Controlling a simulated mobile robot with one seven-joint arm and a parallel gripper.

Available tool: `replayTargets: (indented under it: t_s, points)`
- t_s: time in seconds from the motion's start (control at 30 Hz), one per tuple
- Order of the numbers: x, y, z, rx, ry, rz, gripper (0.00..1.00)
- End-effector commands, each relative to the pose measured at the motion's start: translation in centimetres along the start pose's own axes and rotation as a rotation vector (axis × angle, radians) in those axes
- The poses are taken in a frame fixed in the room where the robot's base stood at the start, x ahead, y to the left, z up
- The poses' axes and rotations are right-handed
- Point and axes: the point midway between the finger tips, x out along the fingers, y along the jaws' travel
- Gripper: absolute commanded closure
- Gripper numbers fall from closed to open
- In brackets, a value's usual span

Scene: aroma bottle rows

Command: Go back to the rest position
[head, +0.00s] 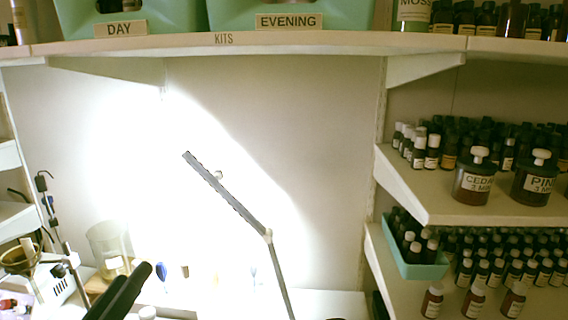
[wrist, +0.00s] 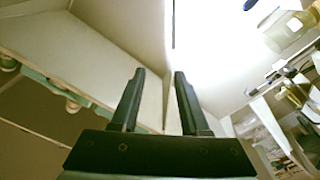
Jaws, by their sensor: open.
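My gripper (wrist: 159,74) shows in the wrist view with its two black fingers apart and nothing between them. It points toward the pale wall and the underside of a shelf. In the head view, the dark fingers of my gripper (head: 146,268) rise from the bottom left, in front of the bench. They look clear of the things around them, though the distance to the bench is hard to tell. The rest of my arm is out of the head view.
A lit lamp arm (head: 225,194) stands over the bench, its glare whitening the wall. A glass beaker (head: 108,240) stands at left. The KITS shelf (head: 300,42) holds the green DAY bin (head: 70,22) and EVENING bin (head: 235,18). Bottle shelves (head: 420,205) stand at right.

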Motion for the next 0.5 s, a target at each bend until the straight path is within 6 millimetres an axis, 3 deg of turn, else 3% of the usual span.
replayTargets:
  t_s: [0.1,0.27,0.37,0.5]
  points:
    - [2.3,4.8,-1.4,0.119,0.064,0.034,0.55]
    - [3.9,12.6,-3.9,0.286,0.207,0.090,0.55]
    - [3.5,19.1,-5.8,0.390,0.341,0.143,0.55]
    - [0.9,27.1,-8.3,0.493,0.542,0.210,0.55]
